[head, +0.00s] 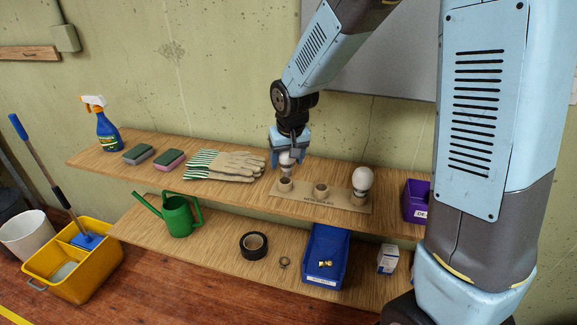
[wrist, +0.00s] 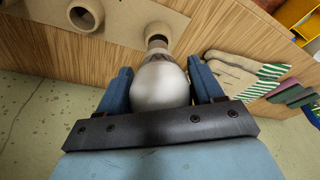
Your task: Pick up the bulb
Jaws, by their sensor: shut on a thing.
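My gripper (head: 288,157) is over the left end of the cardboard bulb holder (head: 344,201) on the upper shelf. It is shut on a white bulb (wrist: 160,85), with one blue finger on each side in the wrist view. The bulb's lower end is at the left cup (head: 285,184) of the holder; I cannot tell whether it is still inside the cup or just above it. The middle cup (head: 321,189) looks empty. A second white bulb (head: 363,179) stands upright in the right cup.
Work gloves (head: 238,163) lie close left of the holder, and a purple bin (head: 413,201) stands to its right. Two sponges (head: 139,154) and a spray bottle (head: 104,126) are farther left. The lower shelf holds a green watering can (head: 177,216), black tape (head: 254,245) and a blue bin (head: 323,253).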

